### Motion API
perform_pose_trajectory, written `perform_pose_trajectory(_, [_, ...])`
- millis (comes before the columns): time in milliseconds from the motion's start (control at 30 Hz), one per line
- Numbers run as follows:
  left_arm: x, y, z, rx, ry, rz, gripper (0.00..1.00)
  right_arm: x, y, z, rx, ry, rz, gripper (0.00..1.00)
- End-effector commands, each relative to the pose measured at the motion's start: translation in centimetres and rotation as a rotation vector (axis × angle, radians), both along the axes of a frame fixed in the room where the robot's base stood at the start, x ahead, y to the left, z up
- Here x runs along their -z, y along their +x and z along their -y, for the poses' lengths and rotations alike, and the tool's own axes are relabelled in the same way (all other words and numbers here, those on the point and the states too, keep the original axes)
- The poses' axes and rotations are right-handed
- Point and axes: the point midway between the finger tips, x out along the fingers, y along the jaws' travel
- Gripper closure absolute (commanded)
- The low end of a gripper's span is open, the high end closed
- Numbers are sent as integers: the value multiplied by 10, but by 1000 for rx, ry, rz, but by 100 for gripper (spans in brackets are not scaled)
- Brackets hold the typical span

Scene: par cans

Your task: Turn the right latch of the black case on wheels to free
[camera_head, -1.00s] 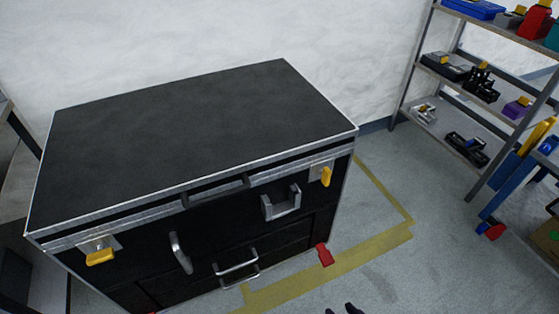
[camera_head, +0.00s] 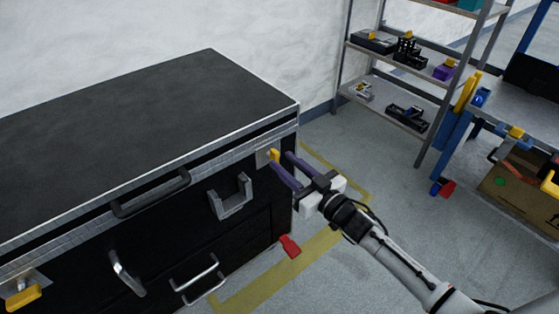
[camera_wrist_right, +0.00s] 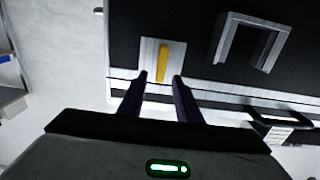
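The black case (camera_head: 140,130) has a flat dark lid with metal edging and stands against the wall. Its right latch is a yellow handle (camera_head: 274,156) on a metal plate near the case's right corner. In the right wrist view the yellow handle (camera_wrist_right: 163,57) stands lengthwise on its pale plate. My right gripper (camera_head: 280,166) is at the right latch, its two dark fingers apart. In the right wrist view the fingers (camera_wrist_right: 160,76) are open, one to each side of the handle's line, with their tips just short of it. My left gripper is not in view.
The left latch (camera_head: 24,297) is yellow and lies flat. A metal bracket (camera_head: 230,197) and handles (camera_head: 126,272) stick out of the case front. A red pedal-like part (camera_head: 290,246) is low at the case.

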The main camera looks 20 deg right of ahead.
Motion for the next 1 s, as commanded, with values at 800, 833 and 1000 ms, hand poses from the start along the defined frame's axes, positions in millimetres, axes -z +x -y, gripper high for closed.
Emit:
perform_pose_trajectory(800, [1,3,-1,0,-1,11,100,0,29,-11,1,-1,-1,100])
perform_pose_trajectory(833, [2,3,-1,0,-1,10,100,0,29,-11,1,-1,-1,100])
perform_pose_trajectory(1000, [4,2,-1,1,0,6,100,0,29,-11,1,-11,3,100])
